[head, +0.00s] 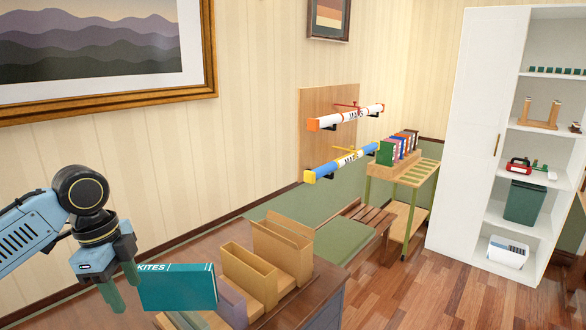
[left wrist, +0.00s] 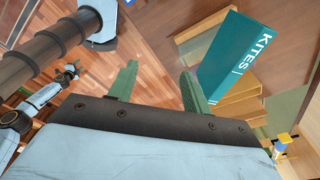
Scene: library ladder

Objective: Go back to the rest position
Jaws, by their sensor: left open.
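My left gripper (head: 119,290) is open, with its two green fingers apart, at the lower left of the head view. A teal book marked KITES (head: 178,288) is just right of the fingers in that view. In the left wrist view, the left gripper (left wrist: 157,85) has nothing between its fingers, and the KITES book (left wrist: 232,55) lies beyond the right-hand finger. I cannot tell what holds up the book's lower edge. A small, distant arm end (left wrist: 70,72) at the left of the wrist view looks like my right gripper; its jaws are too small to read.
A dark wooden table (head: 325,290) bears several tan holders (head: 248,270) close to the book. Two tubes (head: 345,117) sit on a wall board. A slatted bench (head: 366,215), a narrow side table (head: 412,173) and a white cabinet (head: 478,130) stand further right. Floor (head: 450,295) is clear at lower right.

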